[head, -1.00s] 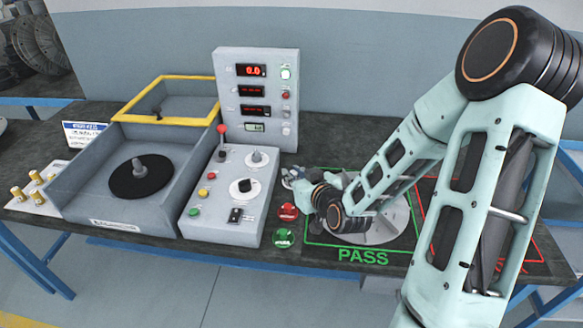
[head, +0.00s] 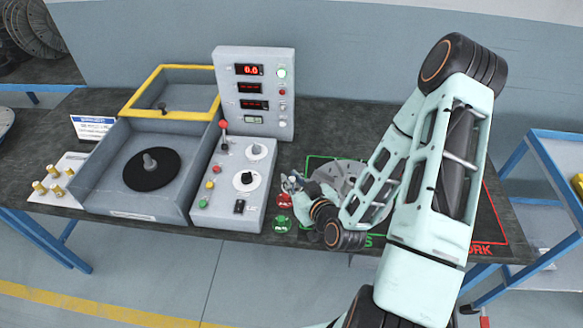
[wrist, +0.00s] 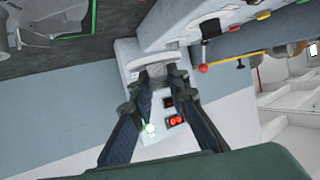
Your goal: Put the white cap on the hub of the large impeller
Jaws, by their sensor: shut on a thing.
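The large impeller (head: 342,174) is a grey bladed disc lying in the green-outlined area on the bench, partly hidden behind my arm. Part of it also shows at the top left of the wrist view (wrist: 62,18). Its hub is not clearly visible. My gripper (head: 291,182) is at the left edge of that area, beside the control box and left of the impeller. In the wrist view the fingers (wrist: 156,72) are closed on a pale rounded thing, which looks like the white cap (wrist: 152,57). The cap is too small to make out in the head view.
The control box (head: 232,185) with its display panel (head: 285,60) stands left of my gripper. Red (head: 283,200) and green (head: 283,223) buttons sit just below the gripper. A balancing tray with a black disc (head: 150,180) is farther left. A blue-framed rack (head: 548,165) stands at right.

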